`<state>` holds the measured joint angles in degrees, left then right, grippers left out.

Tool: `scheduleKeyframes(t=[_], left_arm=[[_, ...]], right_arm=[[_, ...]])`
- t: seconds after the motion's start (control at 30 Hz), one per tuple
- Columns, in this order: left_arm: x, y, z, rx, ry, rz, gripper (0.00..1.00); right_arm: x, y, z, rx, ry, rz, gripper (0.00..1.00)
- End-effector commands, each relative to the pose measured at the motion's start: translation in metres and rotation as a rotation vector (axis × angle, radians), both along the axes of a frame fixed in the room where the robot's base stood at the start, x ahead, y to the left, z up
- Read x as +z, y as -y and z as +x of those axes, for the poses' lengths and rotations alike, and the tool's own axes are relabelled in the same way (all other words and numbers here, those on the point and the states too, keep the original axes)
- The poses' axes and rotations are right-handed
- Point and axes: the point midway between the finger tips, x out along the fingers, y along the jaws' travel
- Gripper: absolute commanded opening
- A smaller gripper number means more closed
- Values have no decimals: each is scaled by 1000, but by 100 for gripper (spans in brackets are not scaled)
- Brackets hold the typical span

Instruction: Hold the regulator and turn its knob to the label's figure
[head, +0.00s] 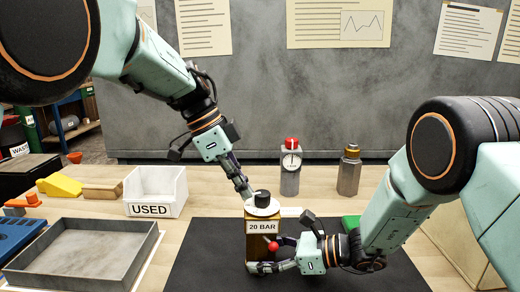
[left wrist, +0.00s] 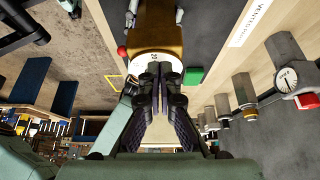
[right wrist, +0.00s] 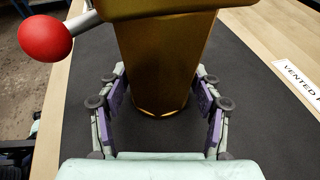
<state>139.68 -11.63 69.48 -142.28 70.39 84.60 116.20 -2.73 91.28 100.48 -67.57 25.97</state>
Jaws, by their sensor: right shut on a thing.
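The regulator (head: 263,240) stands upright on the black mat (head: 205,262). It has a brass-coloured body, a white dial, a black knob (head: 262,198) on top and a label (head: 262,227) reading 20 BAR. A lever with a red ball (right wrist: 45,38) sticks out of its side. My right gripper (head: 272,256) is shut on the lower body (right wrist: 165,60). My left gripper (head: 245,188) is at the top, beside the knob in the head view. Its fingers (left wrist: 160,70) are together in front of the white dial (left wrist: 152,58). The dial's marks are too small to read.
A white bin (head: 155,190) marked USED and an empty grey tray (head: 85,252) stand at left. Behind the mat stand a red-capped unit with a gauge (head: 291,172) and a brass-topped grey unit (head: 349,175). A box (head: 450,232) is at right, behind my right arm.

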Motion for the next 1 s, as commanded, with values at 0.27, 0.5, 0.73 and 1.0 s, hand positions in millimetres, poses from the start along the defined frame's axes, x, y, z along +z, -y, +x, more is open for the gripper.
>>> scheduleKeyframes(t=[0.27, 0.5, 0.73, 1.0], left_arm=[[27, 1, 1, -1, 9, -5, 0], [52, 1, 1, 0, 8, -6, 0], [66, 2, 1, 0, 8, -6, 0], [67, 1, 0, 0, 8, -7, 0]], right_arm=[[0, 1, 2, -7, 1, -1, 39], [1, 1, 3, -9, 1, -1, 39], [1, 1, 3, -10, 2, -1, 39], [1, 1, 3, -10, 2, -1, 39]])
